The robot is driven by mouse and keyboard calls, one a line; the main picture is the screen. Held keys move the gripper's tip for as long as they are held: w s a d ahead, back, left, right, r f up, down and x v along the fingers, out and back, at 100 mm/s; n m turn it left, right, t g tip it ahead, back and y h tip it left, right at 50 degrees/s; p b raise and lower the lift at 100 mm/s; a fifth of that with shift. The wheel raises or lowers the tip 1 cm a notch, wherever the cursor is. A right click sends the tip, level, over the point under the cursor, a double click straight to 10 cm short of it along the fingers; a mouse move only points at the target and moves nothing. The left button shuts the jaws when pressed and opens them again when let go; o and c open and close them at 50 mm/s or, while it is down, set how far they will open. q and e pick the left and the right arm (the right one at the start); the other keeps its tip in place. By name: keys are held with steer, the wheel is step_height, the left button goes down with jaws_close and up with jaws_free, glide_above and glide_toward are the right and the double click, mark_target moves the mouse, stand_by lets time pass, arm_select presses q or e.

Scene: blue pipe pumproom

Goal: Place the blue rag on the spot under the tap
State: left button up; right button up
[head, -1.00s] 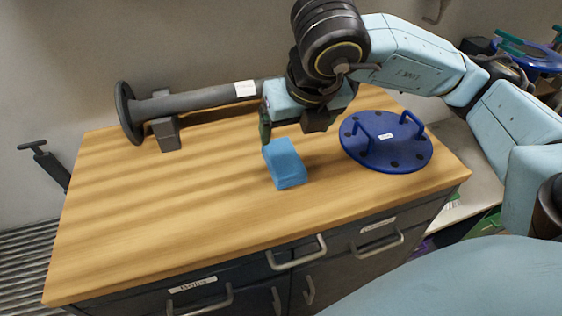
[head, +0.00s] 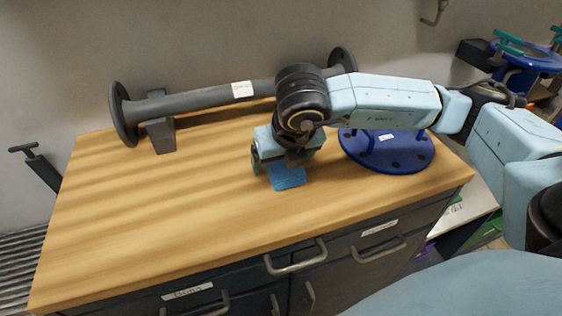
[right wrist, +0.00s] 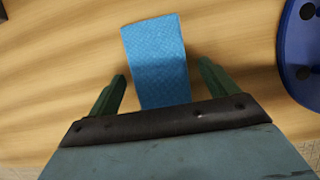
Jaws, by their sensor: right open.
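The blue rag (head: 287,178), a folded block, lies on the wooden bench top. My right gripper (head: 279,170) is over it and hides its far part in the head view. In the right wrist view the rag (right wrist: 158,58) extends between the two green fingers of the open right gripper (right wrist: 160,82), with a gap on each side. No tap and no marked spot under one can be made out. My left gripper is not in view.
The bench top (head: 150,220) is clear at left and front. A grey flanged pipe (head: 200,98) rests on a block along the back. A blue disc with handles (head: 400,155) lies right of the rag, partly behind my right arm. Drawers with handles (head: 295,257) are below.

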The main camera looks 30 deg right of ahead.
steer(key=c, duration=1.2)
